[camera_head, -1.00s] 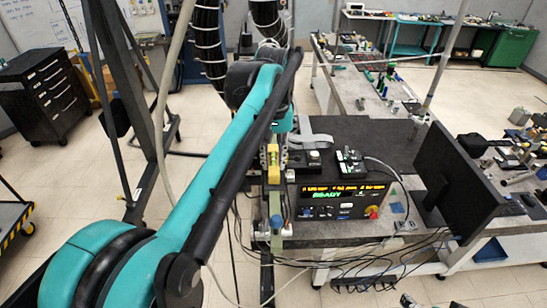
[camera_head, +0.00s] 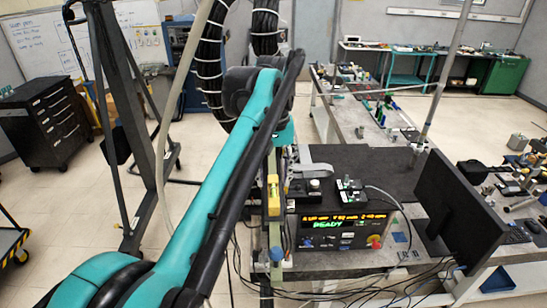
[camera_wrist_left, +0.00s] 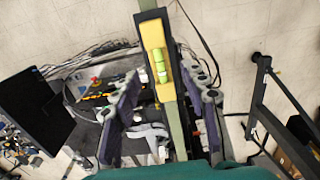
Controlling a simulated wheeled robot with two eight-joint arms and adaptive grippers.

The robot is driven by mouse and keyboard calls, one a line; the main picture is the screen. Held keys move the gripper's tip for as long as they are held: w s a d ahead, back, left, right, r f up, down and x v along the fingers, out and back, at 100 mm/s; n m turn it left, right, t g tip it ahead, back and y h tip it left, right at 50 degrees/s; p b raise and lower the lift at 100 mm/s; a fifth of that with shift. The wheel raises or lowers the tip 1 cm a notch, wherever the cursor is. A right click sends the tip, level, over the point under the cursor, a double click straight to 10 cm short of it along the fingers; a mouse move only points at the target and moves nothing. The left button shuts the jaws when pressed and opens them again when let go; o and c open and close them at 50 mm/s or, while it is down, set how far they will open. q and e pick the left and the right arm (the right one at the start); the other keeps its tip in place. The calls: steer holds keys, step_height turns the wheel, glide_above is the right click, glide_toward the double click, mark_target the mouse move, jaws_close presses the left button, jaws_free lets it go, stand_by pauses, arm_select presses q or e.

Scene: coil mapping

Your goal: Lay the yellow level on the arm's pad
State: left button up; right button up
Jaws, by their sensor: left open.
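The yellow level (camera_head: 273,195), with a green vial, lies along a narrow olive bar (camera_head: 275,235) at the left edge of the dark bench. In the left wrist view the level (camera_wrist_left: 158,62) shows lengthwise on the bar, black at its end. My left gripper (camera_wrist_left: 160,78) is open, its two dark fingers apart on either side of the bar, with the level between and beyond the tips. No finger visibly touches it. In the head view the gripper is mostly hidden by my teal arm. I cannot make out the pad clearly. My right gripper is out of view.
A monitor (camera_head: 458,210) is further right. Cables hang below the bench. A dark frame (camera_head: 135,150) stands at left.

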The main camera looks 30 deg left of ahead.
mark_target(274, 194)
arm_select(q)
step_height(274, 194, up, 7)
steer(key=shift+r, duration=0.2)
stand_by(0.6)
